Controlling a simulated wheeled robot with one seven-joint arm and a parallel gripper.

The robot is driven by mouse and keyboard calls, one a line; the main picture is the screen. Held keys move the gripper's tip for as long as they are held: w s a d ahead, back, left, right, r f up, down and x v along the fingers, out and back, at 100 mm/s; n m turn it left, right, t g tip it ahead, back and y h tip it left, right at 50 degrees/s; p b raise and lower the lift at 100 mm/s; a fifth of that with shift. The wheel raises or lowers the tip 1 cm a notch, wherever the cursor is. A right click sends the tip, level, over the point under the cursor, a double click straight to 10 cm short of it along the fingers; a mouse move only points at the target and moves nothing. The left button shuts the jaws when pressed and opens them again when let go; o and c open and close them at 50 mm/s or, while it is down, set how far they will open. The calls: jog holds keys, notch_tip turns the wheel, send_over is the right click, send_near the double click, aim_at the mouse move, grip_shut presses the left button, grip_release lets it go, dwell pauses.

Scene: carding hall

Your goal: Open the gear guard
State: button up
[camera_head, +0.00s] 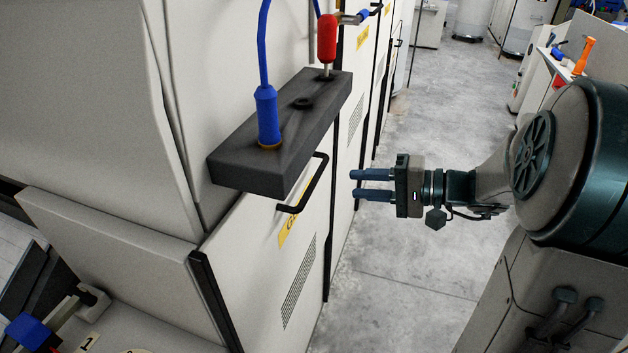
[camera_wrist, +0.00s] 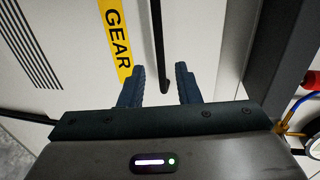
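The gear guard is a pale panel (camera_head: 318,235) with a black bar handle (camera_head: 318,185) and a yellow label (camera_head: 290,226). The panel looks closed, flush with the machine side. In the wrist view the label (camera_wrist: 115,40) reads "GEAR", and the handle (camera_wrist: 160,45) runs down toward the gap between my fingers. My gripper (camera_head: 352,184) is open and empty, with two blue fingers pointing at the guard. In the head view its fingertips stand a little to the right of the handle, apart from it. The open fingers (camera_wrist: 160,72) also show in the wrist view.
A dark block (camera_head: 245,165) juts out above the handle, carrying a blue plug (camera_head: 267,115) and a red-handled tool (camera_head: 326,40). A slotted vent (camera_head: 299,280) is low on the panel. Clear grey floor (camera_head: 400,270) lies right of the machine. A bench (camera_head: 570,70) stands at far right.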

aim_at(314, 180)
jog(key=p+x, duration=0.1)
jog(key=x, duration=0.9)
jog(key=shift+a+f, duration=0.15)
jog(key=shift+a, duration=0.15)
grip_shut()
